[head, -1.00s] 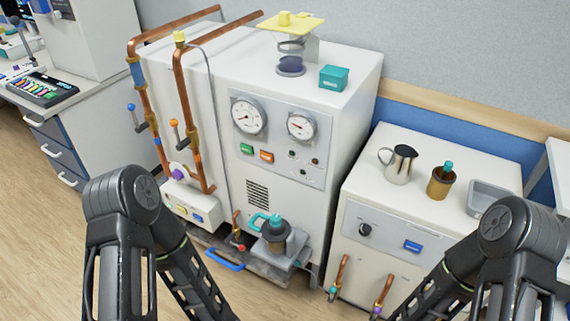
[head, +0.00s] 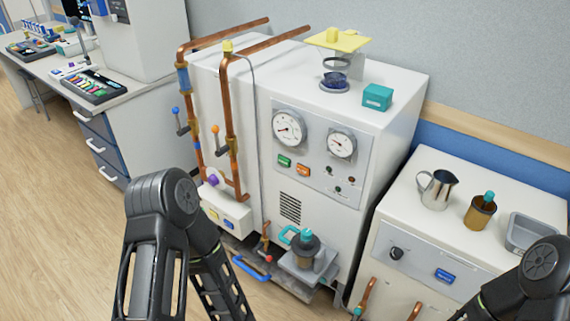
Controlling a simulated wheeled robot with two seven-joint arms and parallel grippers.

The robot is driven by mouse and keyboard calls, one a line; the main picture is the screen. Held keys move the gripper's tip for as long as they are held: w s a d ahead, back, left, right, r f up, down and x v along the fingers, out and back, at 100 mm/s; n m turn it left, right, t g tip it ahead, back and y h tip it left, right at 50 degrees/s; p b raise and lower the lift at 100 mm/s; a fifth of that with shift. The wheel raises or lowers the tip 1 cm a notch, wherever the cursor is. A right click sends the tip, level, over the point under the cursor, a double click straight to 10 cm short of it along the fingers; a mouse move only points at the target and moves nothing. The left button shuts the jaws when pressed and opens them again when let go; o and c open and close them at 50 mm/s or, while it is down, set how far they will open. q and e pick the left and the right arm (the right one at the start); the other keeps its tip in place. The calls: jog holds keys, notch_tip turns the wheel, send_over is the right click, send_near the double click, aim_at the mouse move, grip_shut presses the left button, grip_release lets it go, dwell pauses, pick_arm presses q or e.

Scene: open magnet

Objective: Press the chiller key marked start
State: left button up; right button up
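A tall white cabinet (head: 327,225), apparently the chiller, stands in the middle of the head view. Its grey front panel (head: 310,186) has a green key (head: 284,161) and an orange key (head: 303,170) below two round gauges. Lettering on both keys is too small to read, so I cannot tell which says start. Neither key is covered. My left arm enters at lower left and my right arm at lower right, but both grippers are outside the picture.
Copper pipes (head: 231,130) with lever valves run along the chiller's left side. A pot (head: 306,250) sits on a low shelf at its front. A lower white cabinet (head: 470,243) at right carries a metal jug (head: 437,189). Open wooden floor (head: 60,220) lies at left.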

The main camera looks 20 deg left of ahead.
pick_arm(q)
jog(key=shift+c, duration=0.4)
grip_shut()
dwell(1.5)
